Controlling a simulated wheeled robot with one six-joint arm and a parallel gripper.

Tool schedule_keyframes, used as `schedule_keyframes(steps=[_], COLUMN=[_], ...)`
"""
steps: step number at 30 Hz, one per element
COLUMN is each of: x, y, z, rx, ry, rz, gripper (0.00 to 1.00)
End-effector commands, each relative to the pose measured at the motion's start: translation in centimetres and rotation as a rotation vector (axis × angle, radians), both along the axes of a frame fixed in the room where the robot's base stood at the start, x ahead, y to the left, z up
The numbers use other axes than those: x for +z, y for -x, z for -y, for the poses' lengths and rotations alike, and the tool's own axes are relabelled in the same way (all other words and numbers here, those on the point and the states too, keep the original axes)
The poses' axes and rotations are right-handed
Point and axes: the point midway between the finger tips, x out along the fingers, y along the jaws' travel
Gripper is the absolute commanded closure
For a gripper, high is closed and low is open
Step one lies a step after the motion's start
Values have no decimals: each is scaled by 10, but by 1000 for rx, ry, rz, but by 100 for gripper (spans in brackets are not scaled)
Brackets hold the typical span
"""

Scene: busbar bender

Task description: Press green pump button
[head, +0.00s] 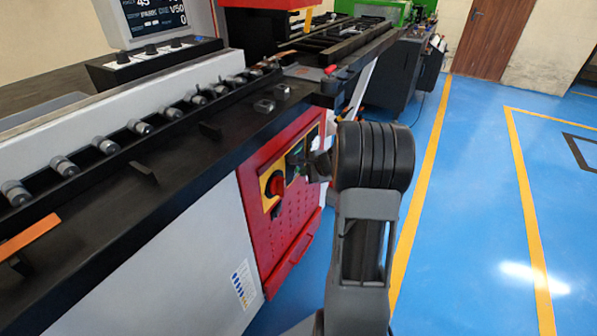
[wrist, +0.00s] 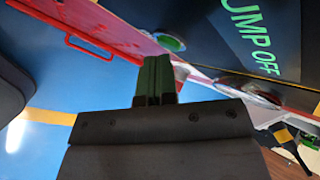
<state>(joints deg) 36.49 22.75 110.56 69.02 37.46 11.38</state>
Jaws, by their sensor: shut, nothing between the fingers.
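A black control panel (head: 298,148) with a green patch sits on the red cabinet door, partly hidden by my gripper. In the wrist view, the dark panel (wrist: 225,28) carries green lettering, of which "UMP OFF" can be read. A round green button (wrist: 170,42) with a pale rim shows just beyond my fingertips. A second round, pale-rimmed button (wrist: 262,96) lies to the right, seen at a slant. My gripper (head: 308,165) is in front of the panel, and in the wrist view its fingers (wrist: 156,62) are shut and empty. Whether they touch the green button cannot be told.
A red knob on a yellow plate (head: 276,187) is left of my gripper. The red door (head: 285,228) has a handle low down. The black machine bed (head: 190,150) with rollers juts out above. Blue floor (head: 470,230) is clear at right.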

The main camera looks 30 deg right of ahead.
Motion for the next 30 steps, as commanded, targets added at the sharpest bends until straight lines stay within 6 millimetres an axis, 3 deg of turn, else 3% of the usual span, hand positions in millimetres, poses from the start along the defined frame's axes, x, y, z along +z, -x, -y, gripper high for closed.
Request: schedule_keyframes(steps=[14, 30], x=[0, 0], y=[-1, 14], z=[-1, 7], rx=[1, 0], ry=[0, 0], rz=[0, 0], gripper=[100, 100])
